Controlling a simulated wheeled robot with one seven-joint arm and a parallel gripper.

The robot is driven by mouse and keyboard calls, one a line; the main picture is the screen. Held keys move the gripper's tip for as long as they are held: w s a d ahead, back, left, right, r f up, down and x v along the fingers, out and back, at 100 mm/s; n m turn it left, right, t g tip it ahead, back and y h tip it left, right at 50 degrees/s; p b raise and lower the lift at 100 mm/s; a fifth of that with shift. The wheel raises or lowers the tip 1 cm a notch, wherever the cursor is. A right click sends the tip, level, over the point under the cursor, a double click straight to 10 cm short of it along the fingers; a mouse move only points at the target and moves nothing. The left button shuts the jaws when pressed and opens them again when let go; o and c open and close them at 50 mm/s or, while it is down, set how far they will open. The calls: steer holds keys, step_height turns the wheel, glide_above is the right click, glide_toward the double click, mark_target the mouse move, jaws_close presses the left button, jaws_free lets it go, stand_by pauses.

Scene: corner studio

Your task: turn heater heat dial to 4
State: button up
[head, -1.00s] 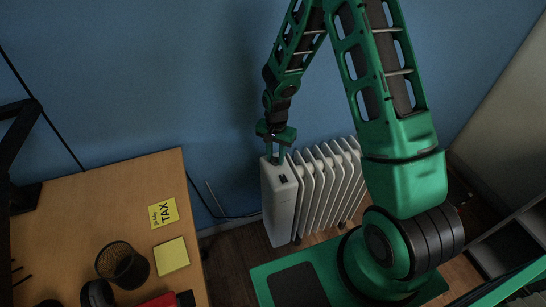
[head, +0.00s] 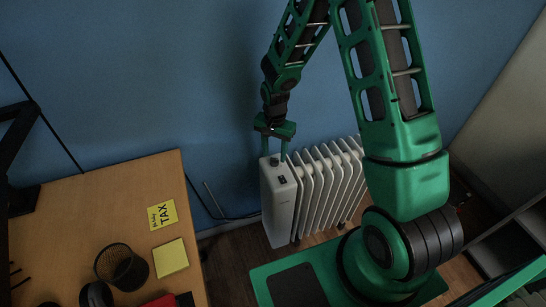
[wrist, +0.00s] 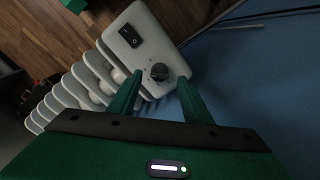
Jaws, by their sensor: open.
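The white heater (head: 280,205) stands on the floor against the blue wall, its ribs running to the right. On its top end are a dark round heat dial (wrist: 159,72) and a black rocker switch (wrist: 130,36); the switch also shows in the head view (head: 283,180). My gripper (head: 273,156) is open above the heater's top. In the wrist view my gripper's fingers (wrist: 155,90) stand apart on either side of the dial, with clear gaps. The dial's number marks are too small to read.
A wooden desk (head: 100,205) is at the left with a yellow note (head: 162,214), a yellow pad (head: 170,258) and a black mesh cup (head: 121,265). A dark cable (head: 205,205) runs along the wall. A grey shelf (head: 500,250) stands at the right.

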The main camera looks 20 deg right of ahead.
mark_target(275, 159)
step_height(275, 159, up, 8)
steer(key=shift+f, duration=0.1)
stand_by(0.6)
steer(key=s+d+r+n+h, duration=0.1)
steer(key=s+d+r, duration=1.3)
steer(key=r, duration=0.1)
steer(key=s+d+r+n, duration=0.1)
steer(key=s+r, duration=0.2)
steer(key=s, duration=0.6)
steer(key=s+d+r+y, duration=0.1)
steer(key=s+r, duration=0.2)
steer(key=s, duration=0.6)
steer(key=shift+d+n, duration=0.35)
steer(key=shift+n, duration=0.05)
steer(key=shift+w, duration=0.1)
